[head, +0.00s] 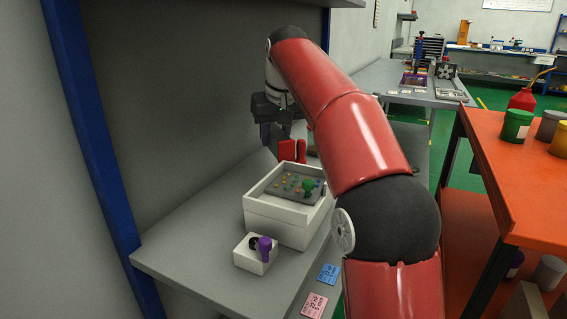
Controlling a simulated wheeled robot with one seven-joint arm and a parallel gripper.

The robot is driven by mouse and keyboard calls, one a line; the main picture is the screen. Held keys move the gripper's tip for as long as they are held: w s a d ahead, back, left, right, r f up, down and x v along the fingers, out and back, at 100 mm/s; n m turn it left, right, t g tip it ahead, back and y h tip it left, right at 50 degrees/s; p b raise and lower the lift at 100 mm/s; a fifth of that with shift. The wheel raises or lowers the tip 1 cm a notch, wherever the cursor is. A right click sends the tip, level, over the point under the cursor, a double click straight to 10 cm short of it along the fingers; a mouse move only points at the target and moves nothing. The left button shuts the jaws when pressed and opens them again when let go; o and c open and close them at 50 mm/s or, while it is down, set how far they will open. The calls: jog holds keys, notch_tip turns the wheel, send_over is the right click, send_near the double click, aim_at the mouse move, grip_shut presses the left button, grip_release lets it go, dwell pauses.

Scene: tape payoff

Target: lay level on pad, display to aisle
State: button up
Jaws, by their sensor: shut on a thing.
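My gripper (278,132) is dark and points down over the back part of the grey shelf, behind a white box. It is shut on a red blocky thing (291,151), which seems to be the level. The thing is small in the head view and partly covered by the jaws and my arm. I cannot make out its display or which way it faces. I cannot tell whether it touches the surface below. I cannot make out a pad; my red arm hides much of the shelf's right side.
The white box (262,214) holds a grey panel (289,192) with coloured knobs. A small white box (246,256) with a purple knob (265,246) stands in front. Blue (328,274) and pink (314,305) cards lie near the edge. An orange bench (520,190) with several containers stands right.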

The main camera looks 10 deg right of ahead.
jog(key=shift+f+b, duration=0.85)
jog(key=shift+f, duration=2.2)
jog(key=shift+f, duration=0.1)
jog(key=o, duration=0.8)
jog(key=shift+o, duration=0.2)
